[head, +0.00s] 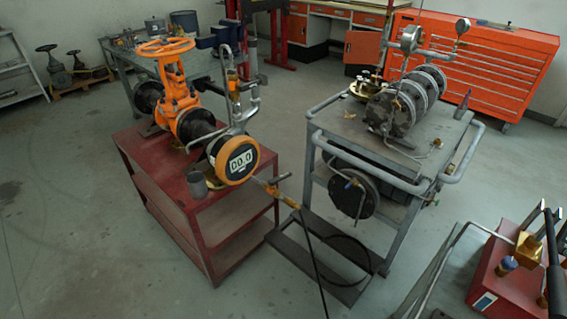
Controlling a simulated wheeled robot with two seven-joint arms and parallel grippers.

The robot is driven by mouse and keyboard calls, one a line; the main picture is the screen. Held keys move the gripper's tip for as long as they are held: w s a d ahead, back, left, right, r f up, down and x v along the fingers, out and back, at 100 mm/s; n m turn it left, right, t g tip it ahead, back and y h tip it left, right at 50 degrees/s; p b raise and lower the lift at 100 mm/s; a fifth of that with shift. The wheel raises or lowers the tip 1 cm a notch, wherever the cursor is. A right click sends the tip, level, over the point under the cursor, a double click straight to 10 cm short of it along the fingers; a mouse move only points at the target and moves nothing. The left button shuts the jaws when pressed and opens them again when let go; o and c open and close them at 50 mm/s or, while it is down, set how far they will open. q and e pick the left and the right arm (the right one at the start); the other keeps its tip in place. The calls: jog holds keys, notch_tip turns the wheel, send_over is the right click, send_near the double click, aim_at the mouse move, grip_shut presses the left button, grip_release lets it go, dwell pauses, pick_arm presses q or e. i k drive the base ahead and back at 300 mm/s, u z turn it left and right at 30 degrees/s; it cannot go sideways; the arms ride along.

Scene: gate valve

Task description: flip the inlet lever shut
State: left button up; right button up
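The orange gate valve (176,98) with its round handwheel (165,47) sits on a red cart (190,205). An orange-handled fitting (232,82) stands on the grey pipework behind the gauge. I cannot tell for certain which small handle is the inlet lever, or its setting. Neither of my grippers is in view.
A grey cart (345,125) with flanged pipework (395,112) and gauges stands right of the red cart. A dark metal frame (320,262) lies between them. A red pump unit (510,275) is at bottom right.

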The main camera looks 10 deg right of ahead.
aim_at(272, 182)
jog(key=i, duration=1.15)
jog(key=u, duration=0.5)
